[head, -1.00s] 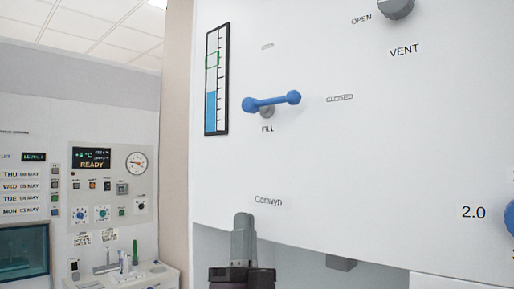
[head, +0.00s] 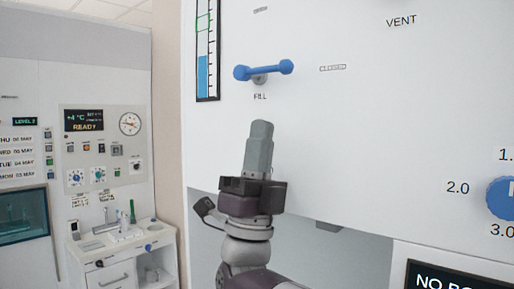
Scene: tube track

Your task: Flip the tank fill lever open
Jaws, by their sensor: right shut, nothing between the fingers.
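The blue fill lever (head: 263,70) is on the white panel (head: 400,130), above the word FILL. It lies nearly level, its right end pointing toward the small CLOSED label (head: 333,68). A level gauge (head: 207,50) with a blue column is to the left of the lever. My right gripper (head: 261,126) is below the lever, pointing up, with its fingers shut and nothing in them. It is apart from the lever in the picture. My left gripper is not in view.
A blue knob (head: 502,197) with numbers around it is at the right edge. A dark display (head: 455,279) is at the lower right. An instrument wall and a counter (head: 125,240) stand farther back at left. The panel around the lever is clear.

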